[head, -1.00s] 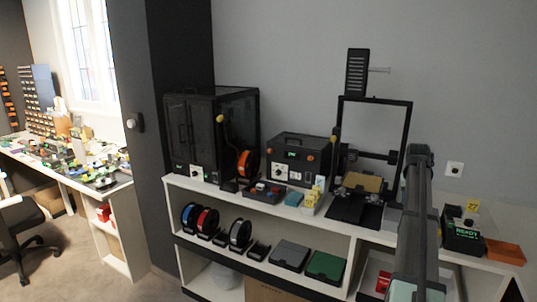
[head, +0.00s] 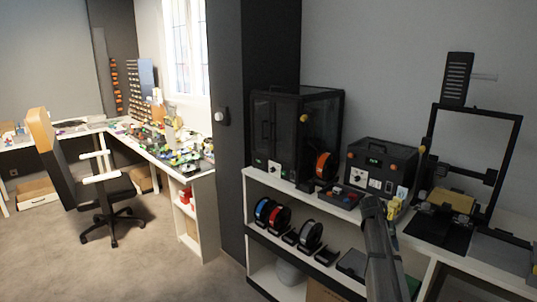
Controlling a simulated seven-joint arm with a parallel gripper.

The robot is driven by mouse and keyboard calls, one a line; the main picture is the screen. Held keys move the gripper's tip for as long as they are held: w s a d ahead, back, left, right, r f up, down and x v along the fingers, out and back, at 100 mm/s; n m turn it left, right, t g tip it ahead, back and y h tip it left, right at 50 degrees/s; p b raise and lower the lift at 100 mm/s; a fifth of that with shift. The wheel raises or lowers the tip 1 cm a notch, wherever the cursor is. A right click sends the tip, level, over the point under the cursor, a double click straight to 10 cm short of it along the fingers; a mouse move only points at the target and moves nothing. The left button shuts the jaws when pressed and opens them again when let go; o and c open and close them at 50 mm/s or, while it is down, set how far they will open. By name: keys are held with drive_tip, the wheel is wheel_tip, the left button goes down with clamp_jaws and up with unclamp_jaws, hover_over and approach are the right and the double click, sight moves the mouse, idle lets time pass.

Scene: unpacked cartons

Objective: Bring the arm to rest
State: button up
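A dark grey length of my arm (head: 381,250) rises from the bottom edge, right of centre in the head view, in front of the white shelf unit. Its upper end stops at about the level of the shelf top. No gripper fingers show on it. My gripper is not in view, and I cannot see whether it holds anything.
The white shelf unit (head: 257,208) carries a black enclosed printer (head: 275,135), a black box with orange knobs (head: 380,166) and an open-frame printer (head: 433,140). An office chair (head: 105,190) stands on open floor at left, by a cluttered white desk (head: 196,171).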

drive_tip(key=s+a+f+n+g+y, duration=0.1)
drive_tip(key=s+a+f, duration=0.5)
drive_tip(key=f, duration=0.5)
drive_tip(key=s+a+f+n+g+y, duration=0.1)
drive_tip(key=s+a+f, duration=0.3)
drive_tip(key=s+f, duration=0.5)
drive_tip(key=s+a+f+n+g+y, duration=0.1)
drive_tip(key=s+a+f, duration=0.5)
drive_tip(key=f, duration=0.6)
drive_tip(key=s+a+f+g+y, duration=0.1)
drive_tip(key=s+a+f, duration=0.2)
drive_tip(key=s, duration=0.8)
drive_tip(key=s+a+f+n+g, duration=0.1)
drive_tip(key=s+a+f, duration=0.3)
drive_tip(key=s, duration=0.7)
drive_tip(key=s+a+f+g+y, duration=0.1)
drive_tip(key=s+f, duration=0.4)
drive_tip(key=s, duration=0.7)
drive_tip(key=a+g, duration=0.1)
drive_tip(key=a, duration=0.1)
drive_tip(key=shift+a+f+n+g+y, duration=0.3)
drive_tip(key=shift+a+f, duration=0.05)
drive_tip(key=shift+c, duration=0.2)
